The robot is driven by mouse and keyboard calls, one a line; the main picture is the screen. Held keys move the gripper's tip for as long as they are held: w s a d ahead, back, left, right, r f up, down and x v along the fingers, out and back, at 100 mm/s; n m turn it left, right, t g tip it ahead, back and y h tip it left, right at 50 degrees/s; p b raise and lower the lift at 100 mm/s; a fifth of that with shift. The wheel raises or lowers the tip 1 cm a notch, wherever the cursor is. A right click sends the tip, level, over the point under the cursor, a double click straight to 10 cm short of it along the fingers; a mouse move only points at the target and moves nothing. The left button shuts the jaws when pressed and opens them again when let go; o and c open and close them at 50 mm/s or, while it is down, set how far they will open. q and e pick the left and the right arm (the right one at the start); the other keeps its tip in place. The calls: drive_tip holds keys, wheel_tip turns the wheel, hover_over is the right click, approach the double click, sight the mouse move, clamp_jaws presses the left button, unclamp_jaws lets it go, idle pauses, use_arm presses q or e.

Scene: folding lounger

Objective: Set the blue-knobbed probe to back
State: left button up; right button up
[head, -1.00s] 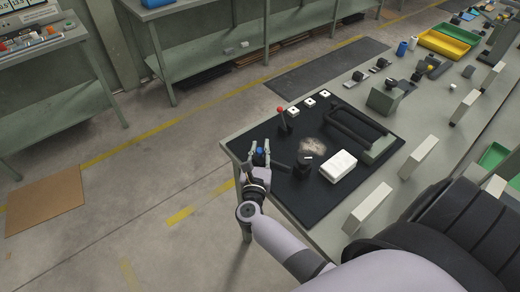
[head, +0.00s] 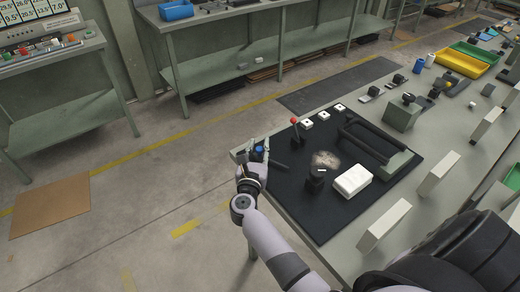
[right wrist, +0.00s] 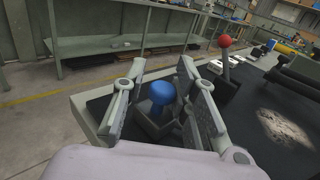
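The blue-knobbed probe (right wrist: 162,92) stands on a dark base in the right wrist view. My right gripper (right wrist: 165,86) is open, with one finger on each side of the knob and a visible gap to both. In the head view my right gripper (head: 258,155) partly hides the probe's stem and base. My left gripper is not in view.
A red-knobbed lever (head: 295,122) stands close by on the mat; it also shows in the right wrist view (right wrist: 225,42). White blocks (head: 323,115), a black frame (head: 372,142) and a white box (head: 353,180) lie farther right. Open floor lies left of the table.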

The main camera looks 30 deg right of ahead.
drive_tip(key=shift+o, duration=1.1)
drive_tip(key=shift+s, duration=0.1)
drive_tip(key=v, duration=0.7)
drive_tip(key=shift+s+a, duration=0.1)
drive_tip(key=shift+a, duration=0.1)
